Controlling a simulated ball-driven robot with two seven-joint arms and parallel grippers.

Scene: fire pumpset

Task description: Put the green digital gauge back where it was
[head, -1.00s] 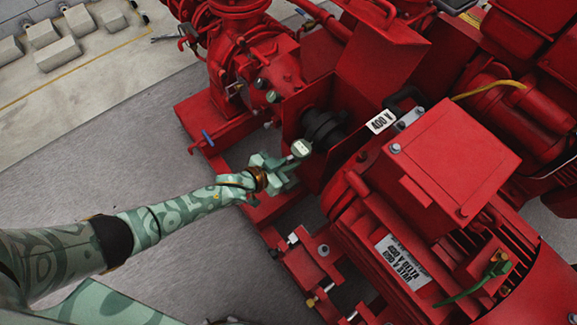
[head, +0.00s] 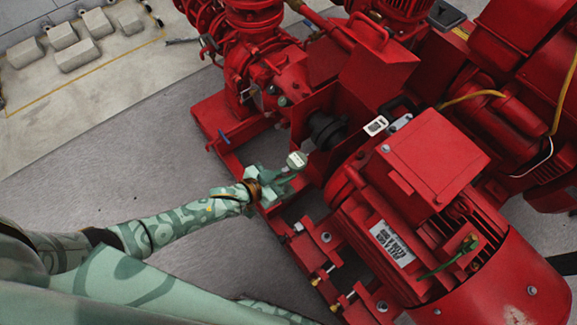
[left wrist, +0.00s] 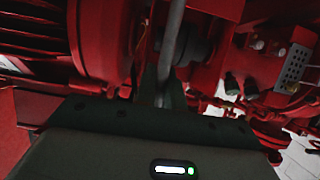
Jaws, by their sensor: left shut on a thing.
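My left gripper (head: 280,181) is shut on the green digital gauge (head: 297,160), whose pale face with a small display points up in the head view. The gripper holds it above the red base frame, left of the dark shaft coupling (head: 326,130) and apart from the pump. In the left wrist view, a grey stem (left wrist: 171,48) runs between the fingers. The red pump casing (head: 270,85) lies up and left of the gauge and carries small dark fittings, which also show in the left wrist view (left wrist: 231,85). My right gripper is out of view.
The red motor with its terminal box (head: 437,155) stands right of the gripper. A red guard plate (head: 380,72) rises beyond the coupling. Grey floor (head: 120,165) left of the base frame is clear. Pale blocks (head: 76,54) lie at the far left.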

